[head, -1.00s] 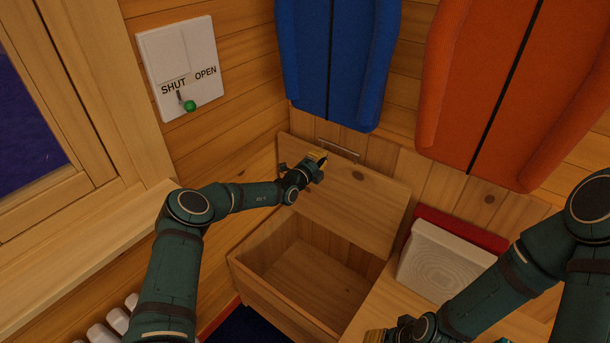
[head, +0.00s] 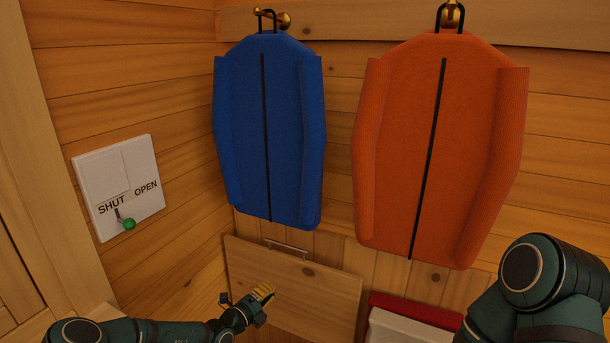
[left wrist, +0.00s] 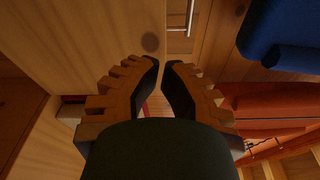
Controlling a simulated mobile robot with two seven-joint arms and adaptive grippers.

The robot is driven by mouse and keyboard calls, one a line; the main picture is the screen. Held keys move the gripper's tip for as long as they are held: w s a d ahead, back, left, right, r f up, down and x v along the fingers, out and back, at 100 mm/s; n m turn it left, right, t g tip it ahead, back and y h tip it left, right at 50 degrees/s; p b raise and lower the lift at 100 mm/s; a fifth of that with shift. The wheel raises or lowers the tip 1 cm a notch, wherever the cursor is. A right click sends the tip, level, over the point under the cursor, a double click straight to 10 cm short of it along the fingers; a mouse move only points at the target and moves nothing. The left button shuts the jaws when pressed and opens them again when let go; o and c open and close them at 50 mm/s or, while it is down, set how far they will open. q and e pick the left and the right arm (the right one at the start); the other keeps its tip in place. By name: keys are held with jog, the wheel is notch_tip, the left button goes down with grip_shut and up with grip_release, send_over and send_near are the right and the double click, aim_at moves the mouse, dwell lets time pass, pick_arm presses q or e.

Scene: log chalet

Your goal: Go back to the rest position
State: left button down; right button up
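My left gripper (head: 264,291) is at the lower left of the head view, in front of the raised wooden lid (head: 318,300) of a chest. In the left wrist view its two toothed fingers (left wrist: 160,64) lean together, with their tips almost meeting and nothing held between them. Whether it touches the lid is hard to tell. My right arm comes in at the lower right of the head view; its gripper is out of frame.
A blue jacket (head: 290,140) and an orange one (head: 400,160) hang from wall hooks. A SHUT/OPEN panel (head: 92,178) with a green-knobbed lever (head: 129,224) is on the left wall. A white box with a red top (head: 425,312) stands low, beside my right arm.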

pick_arm(q)
jog(key=s+d+f+m+g, duration=0.4)
jog(key=s+d+m+g, duration=0.2)
jog(key=s+m, duration=0.5)
jog(key=s+d+f+m+g, duration=0.4)
jog(key=s+d+m+g, duration=0.25)
jog(key=s+m, duration=0.45)
jog(key=s+a+m+y, duration=0.2)
jog(key=s+a+m, duration=0.2)
jog(key=s+m, duration=0.4)
jog(key=s+a+m+y, duration=0.3)
jog(key=s+m, duration=0.5)
jog(key=m, duration=0.5)
jog(key=shift+a+r+m+g+y, duration=0.15)
jog(key=shift+a+m+g+y, duration=0.2)
jog(key=shift+a, duration=0.4)
